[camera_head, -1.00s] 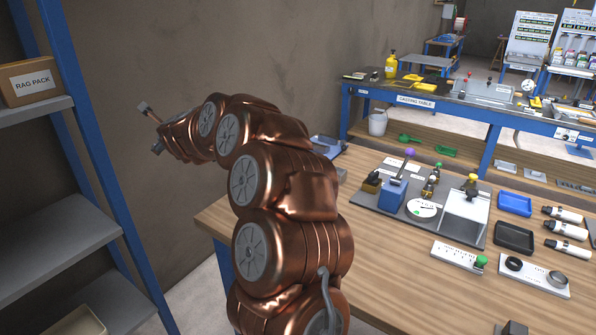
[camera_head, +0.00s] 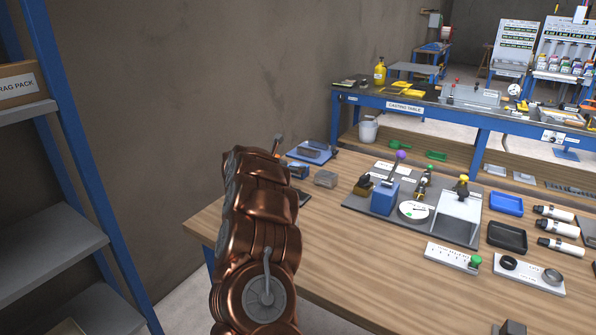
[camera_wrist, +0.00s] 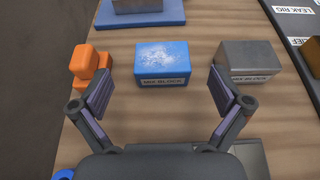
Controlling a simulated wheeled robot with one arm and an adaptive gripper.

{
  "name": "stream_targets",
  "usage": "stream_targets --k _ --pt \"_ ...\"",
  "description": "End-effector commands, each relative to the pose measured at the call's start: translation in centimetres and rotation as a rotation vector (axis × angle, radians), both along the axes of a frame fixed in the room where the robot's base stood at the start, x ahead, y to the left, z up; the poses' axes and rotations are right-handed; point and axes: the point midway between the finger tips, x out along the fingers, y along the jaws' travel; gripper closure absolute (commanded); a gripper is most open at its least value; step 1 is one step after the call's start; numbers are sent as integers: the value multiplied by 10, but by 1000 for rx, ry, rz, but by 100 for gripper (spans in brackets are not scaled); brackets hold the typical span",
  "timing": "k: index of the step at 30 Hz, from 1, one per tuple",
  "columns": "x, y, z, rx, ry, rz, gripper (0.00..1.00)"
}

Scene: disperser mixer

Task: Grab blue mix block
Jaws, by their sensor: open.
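The blue mix block (camera_wrist: 164,64), with a speckled pale top and a "MIX BLOCK" label on its near face, lies on the wooden table. In the wrist view my gripper (camera_wrist: 162,88) is open and empty. Its fingers are spread left and right, with the block ahead between their tips and not held. In the head view the block (camera_head: 299,171) shows small, just right of my arm, which hides most of my gripper.
A grey block (camera_wrist: 248,60) stands close right of the blue one, and an orange object (camera_wrist: 92,68) close left. A blue plate (camera_wrist: 146,16) with a grey block lies beyond. The dark panel (camera_head: 357,204) with a purple-knobbed lever is further right.

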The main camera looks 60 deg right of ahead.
Motion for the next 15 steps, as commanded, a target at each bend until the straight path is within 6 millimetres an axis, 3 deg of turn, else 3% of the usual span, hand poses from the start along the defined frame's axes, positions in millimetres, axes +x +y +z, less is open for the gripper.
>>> stream_targets --k 15 --pt "-2 -34 -14 1 7 2 0"
